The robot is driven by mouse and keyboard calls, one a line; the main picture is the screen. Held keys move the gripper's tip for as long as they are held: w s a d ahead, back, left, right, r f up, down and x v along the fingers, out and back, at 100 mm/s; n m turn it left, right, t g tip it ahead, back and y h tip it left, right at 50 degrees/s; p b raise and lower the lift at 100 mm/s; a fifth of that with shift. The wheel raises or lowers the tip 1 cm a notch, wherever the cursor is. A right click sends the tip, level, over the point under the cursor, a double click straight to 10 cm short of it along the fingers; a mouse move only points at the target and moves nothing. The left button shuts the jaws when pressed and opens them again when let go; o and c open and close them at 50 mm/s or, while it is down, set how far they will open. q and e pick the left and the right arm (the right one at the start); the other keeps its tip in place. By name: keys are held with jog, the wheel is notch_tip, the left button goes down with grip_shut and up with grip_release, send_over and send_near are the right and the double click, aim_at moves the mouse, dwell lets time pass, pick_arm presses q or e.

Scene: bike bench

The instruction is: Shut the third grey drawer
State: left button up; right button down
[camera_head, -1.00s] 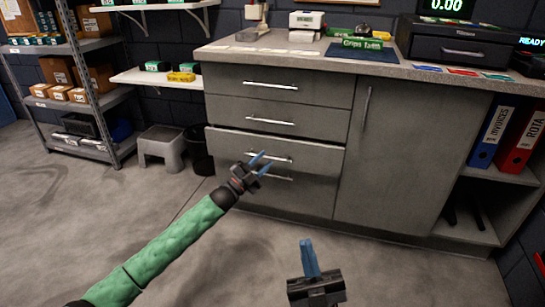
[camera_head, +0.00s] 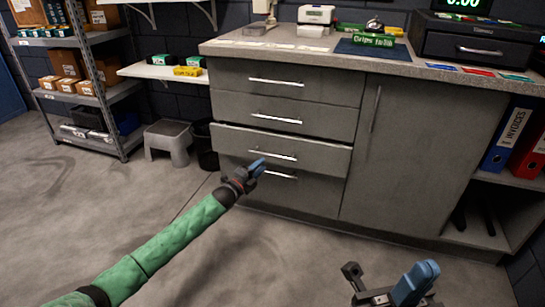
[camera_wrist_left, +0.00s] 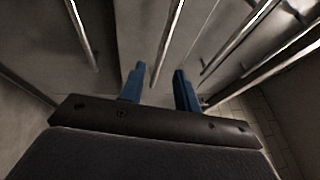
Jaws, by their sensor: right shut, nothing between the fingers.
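The third grey drawer (camera_head: 315,154) stands a little way out of the cabinet, its left side edge and top edge showing. Its bar handle (camera_head: 272,155) is bright metal. My left gripper (camera_head: 257,166) is in front of this drawer's lower left part, just below the handle. My right gripper (camera_head: 418,281) is shut and empty, low in front of the cabinet's door, away from the drawers.
The two upper drawers (camera_head: 285,82) and the bottom drawer (camera_head: 310,193) look flush. A door (camera_head: 420,145) is to the right. A grey step stool (camera_head: 168,141) and black bin (camera_head: 206,150) stand left of the cabinet. The floor in front is clear.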

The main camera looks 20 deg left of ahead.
aim_at(272, 155)
pick_arm(q)
jog(key=shift+b+x, duration=0.9)
jog(key=shift+x, duration=2.9)
jog(key=shift+r, duration=0.1)
grip_shut()
